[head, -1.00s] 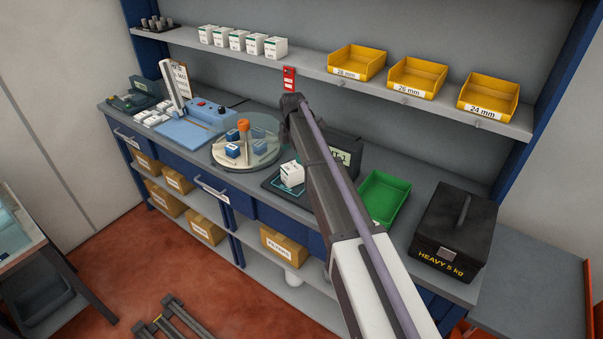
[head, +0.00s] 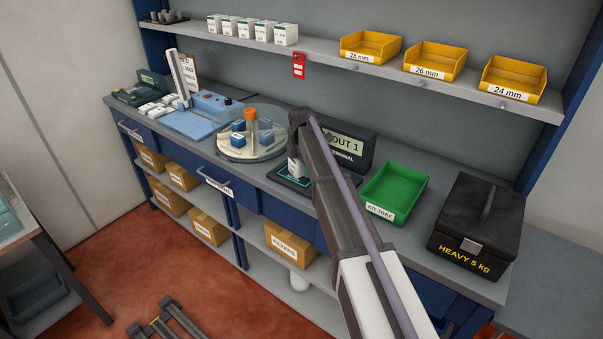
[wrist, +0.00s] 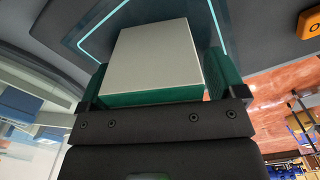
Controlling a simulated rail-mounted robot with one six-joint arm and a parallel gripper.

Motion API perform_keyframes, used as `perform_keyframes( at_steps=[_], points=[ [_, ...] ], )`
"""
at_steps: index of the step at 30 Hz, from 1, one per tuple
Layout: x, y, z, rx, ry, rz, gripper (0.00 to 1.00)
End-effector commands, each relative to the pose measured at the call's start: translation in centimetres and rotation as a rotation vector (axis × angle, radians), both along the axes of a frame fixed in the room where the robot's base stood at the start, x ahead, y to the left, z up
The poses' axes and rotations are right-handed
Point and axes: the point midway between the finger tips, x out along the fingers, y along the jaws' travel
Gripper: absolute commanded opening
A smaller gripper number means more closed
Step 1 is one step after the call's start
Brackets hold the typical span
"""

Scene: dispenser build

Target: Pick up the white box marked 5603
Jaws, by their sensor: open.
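A white box (head: 295,168) stands on a dark pad (head: 276,177) with a lit teal outline, in front of the terminal. Its marking cannot be read. In the wrist view the white box (wrist: 158,55) shows a plain pale face and a green band, between the green-padded fingers of my gripper (wrist: 160,88). The fingers are open, one on each side of the box; I cannot tell whether they touch it. In the head view my gripper (head: 296,153) is over the box and partly hides it.
A turntable (head: 238,155) with blue boxes and an orange-topped post is to the left. The terminal (head: 350,148) stands close behind. A green kit tray (head: 393,195) and a black heavy case (head: 480,225) are to the right. Several white boxes (head: 250,28) stand on the shelf above.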

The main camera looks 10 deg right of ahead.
Motion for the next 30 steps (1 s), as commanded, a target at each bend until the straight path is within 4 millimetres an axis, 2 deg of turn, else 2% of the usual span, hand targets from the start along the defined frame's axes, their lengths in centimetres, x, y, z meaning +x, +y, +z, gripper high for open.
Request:
perform_keyframes(
  at_steps=[5,24,30],
  points=[
    [-0.01,0.00,0.20,0.000,0.000,0.000,0.88],
    [-0.02,-0.01,0.20,0.000,0.000,0.000,0.27],
    [-0.01,0.00,0.34,0.000,0.000,0.000,0.25]
  ],
)
